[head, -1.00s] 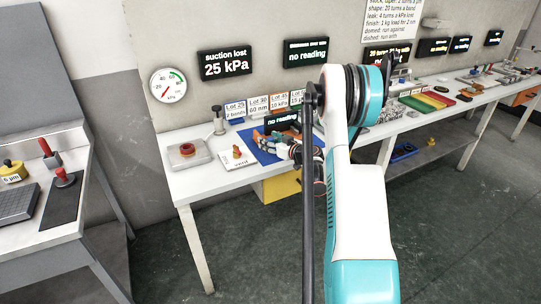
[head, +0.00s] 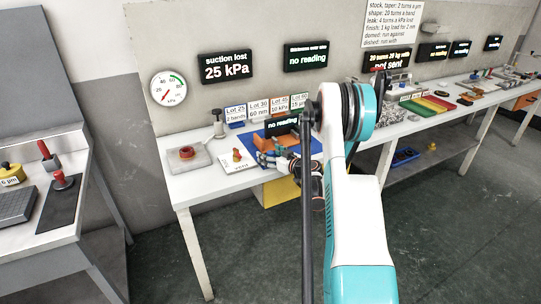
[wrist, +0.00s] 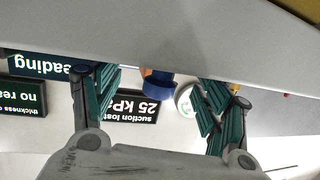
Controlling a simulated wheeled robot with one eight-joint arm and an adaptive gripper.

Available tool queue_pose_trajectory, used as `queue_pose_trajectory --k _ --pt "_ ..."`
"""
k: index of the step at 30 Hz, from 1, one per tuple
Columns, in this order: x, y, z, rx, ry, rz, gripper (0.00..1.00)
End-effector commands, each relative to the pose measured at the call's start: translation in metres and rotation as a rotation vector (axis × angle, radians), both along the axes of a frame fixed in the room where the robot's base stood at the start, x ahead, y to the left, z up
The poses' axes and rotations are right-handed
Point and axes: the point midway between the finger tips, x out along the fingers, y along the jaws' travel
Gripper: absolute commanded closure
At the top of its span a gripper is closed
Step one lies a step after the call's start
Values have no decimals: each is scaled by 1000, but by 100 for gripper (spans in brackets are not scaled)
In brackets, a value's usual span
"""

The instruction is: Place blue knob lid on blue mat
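The blue mat (head: 247,139) lies on the white bench, partly covered by my gripper (head: 267,151). In the wrist view, which looks upside down, my gripper (wrist: 158,98) has its two green fingers wide apart. A round blue piece (wrist: 160,87), possibly the blue knob lid, shows between them with space on both sides. An orange patch shows beside it. In the head view I cannot pick out the blue lid; my gripper and arm may hide it. An orange piece also shows at the gripper's far side.
A grey plate with a red ring (head: 187,153) and a white card with an orange piece (head: 237,155) stand left of the mat. Lot cards (head: 257,107) and a small display (head: 283,124) stand behind it.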

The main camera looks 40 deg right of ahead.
Motion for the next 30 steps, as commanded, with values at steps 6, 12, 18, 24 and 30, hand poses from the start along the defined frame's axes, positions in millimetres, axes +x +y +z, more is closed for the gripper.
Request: queue_pose_trajectory --k 6,12,18,24,30 --pt "0 0 0 0 0 0 28" --pt "-5 0 4 0 0 -1 28" --pt "-39 0 14 0 0 -3 28" --pt "-79 2 22 0 0 -3 28" --pt "-107 4 24 0 0 -2 28"
